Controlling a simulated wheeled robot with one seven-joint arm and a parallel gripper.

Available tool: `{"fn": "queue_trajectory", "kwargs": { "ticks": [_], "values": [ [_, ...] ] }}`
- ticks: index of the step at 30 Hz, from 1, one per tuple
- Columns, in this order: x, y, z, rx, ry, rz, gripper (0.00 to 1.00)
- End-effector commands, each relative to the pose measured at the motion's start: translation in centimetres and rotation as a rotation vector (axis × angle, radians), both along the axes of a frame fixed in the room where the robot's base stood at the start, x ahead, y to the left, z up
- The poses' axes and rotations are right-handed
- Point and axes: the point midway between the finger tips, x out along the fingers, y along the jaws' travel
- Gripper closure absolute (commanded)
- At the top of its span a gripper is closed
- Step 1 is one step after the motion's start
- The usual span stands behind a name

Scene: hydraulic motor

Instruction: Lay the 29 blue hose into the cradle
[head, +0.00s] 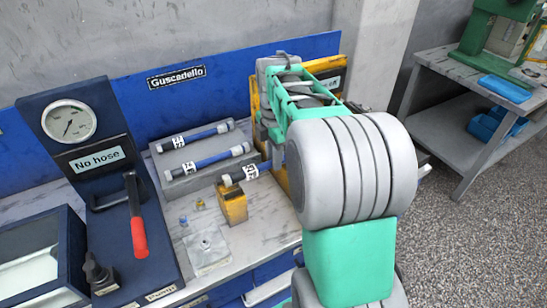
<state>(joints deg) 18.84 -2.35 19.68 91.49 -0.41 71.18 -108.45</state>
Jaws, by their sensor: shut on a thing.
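A gauge panel (85,125) reading "No hose", with a red-handled lever (137,225), stands at the left. A pale plate (205,248) and small fittings (199,204) lie in front. A blue back panel (225,85) and yellow board (330,70) stand behind.

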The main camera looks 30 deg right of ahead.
Motion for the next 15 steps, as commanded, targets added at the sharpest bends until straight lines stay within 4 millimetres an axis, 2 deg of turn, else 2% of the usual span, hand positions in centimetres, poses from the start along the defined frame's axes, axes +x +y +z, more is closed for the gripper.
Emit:
{"fn": "queue_trajectory", "kwargs": {
  "ticks": [15],
  "values": [
    [0.03,-0.01,-1.02,0.0,-0.001,0.0,1.0]
  ]
}}
